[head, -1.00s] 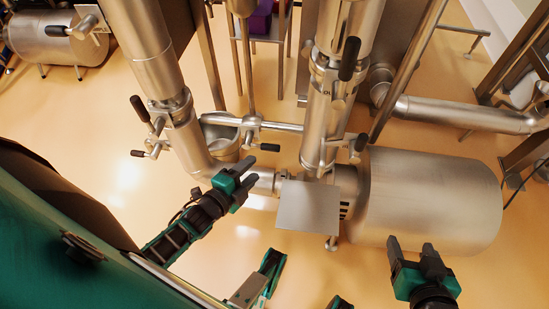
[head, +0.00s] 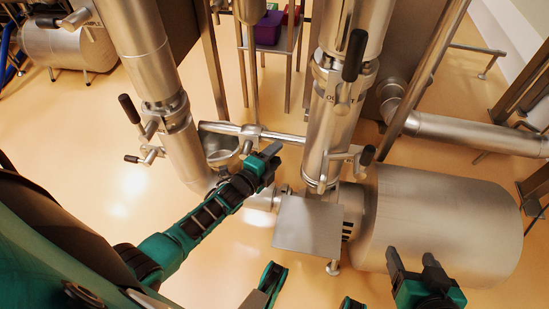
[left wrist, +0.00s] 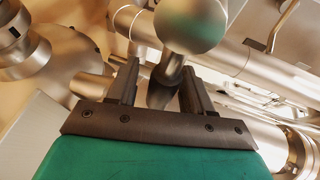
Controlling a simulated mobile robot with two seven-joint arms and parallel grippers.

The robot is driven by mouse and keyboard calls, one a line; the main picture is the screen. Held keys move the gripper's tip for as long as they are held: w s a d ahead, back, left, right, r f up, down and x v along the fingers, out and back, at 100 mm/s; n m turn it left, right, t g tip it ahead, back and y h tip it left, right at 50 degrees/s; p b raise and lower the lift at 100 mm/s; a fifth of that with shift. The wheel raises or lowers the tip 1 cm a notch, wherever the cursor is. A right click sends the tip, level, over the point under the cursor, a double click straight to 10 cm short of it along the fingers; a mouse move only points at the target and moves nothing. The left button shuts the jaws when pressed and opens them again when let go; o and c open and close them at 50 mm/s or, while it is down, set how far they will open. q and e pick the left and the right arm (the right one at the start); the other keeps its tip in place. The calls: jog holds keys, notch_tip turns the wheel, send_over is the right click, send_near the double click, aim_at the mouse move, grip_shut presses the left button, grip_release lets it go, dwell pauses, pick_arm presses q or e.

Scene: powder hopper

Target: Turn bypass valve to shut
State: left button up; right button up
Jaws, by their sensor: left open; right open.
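A small valve (head: 250,132) sits on the horizontal cross pipe between the two big pipes. No label on it is legible, so I cannot confirm it is the bypass valve. My left gripper (head: 271,152) is at this valve and covers its handle in the head view. In the left wrist view, a dark handle grip (left wrist: 163,92) lies between the open fingers of the left gripper (left wrist: 158,85), below a round metal end (left wrist: 190,22). I cannot tell whether the fingers touch it. My right gripper (head: 412,262) is open and empty, in front of the large steel cylinder.
Black-gripped levers stand on the left pipe (head: 129,108) and right pipe (head: 354,56). Smaller handles sit below them (head: 133,159), (head: 367,155). A flat metal plate (head: 308,226) and the large cylinder (head: 445,222) lie right of the left gripper. Open floor is at left.

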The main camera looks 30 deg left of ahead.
pick_arm(q)
jog(key=shift+w, duration=0.2)
grip_shut()
dwell(0.4)
